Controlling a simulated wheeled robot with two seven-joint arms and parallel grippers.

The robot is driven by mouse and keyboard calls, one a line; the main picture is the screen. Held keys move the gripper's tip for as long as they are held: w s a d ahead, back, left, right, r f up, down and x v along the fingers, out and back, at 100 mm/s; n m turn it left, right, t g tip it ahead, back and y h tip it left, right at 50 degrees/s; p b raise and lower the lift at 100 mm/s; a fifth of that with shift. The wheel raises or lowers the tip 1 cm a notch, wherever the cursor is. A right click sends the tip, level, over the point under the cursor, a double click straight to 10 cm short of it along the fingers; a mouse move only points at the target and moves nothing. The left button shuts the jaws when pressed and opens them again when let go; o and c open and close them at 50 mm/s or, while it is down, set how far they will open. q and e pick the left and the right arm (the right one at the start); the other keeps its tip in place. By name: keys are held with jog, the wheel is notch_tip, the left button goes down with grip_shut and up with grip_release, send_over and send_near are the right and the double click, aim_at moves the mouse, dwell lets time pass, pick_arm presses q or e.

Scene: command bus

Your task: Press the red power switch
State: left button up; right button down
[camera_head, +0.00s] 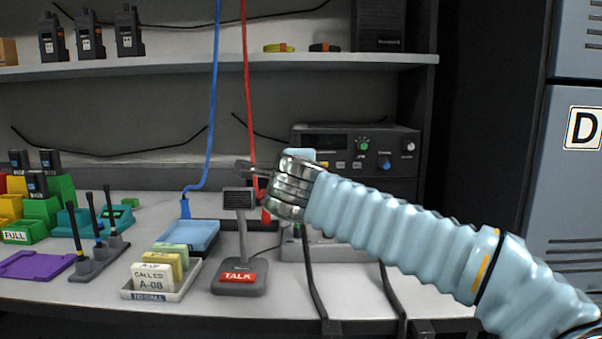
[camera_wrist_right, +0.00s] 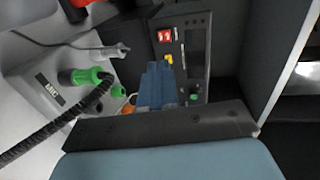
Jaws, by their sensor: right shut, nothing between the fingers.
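The red power switch (camera_wrist_right: 165,35) shows in the right wrist view, near the top left of a dark radio panel (camera_wrist_right: 198,28). It looks square with white marking. In the head view the radio (camera_head: 402,166) stands at the back of the bench, and the switch is hidden, with my right arm crossing in front of the unit's lower left. My right gripper (camera_head: 250,169) is shut and empty, pointing left in front of the radio's left side. In the wrist view its fingers (camera_wrist_right: 156,78) are below the switch and appear apart from it. My left gripper is in neither view.
A desk microphone marked TALK (camera_head: 239,278) stands left of my right gripper. A red cable (camera_head: 247,90) and blue cable (camera_head: 212,90) hang nearby. A grey box with a green plug (camera_wrist_right: 88,77) and coiled cord is beside the panel. A card tray (camera_head: 185,288) sits front left.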

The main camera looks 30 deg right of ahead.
jog(key=r+x, duration=0.2)
jog(key=x, duration=0.8)
jog(key=shift+w+d+f, duration=0.25)
jog(key=shift+w+f, duration=0.15)
jog(key=shift+f, duration=0.1)
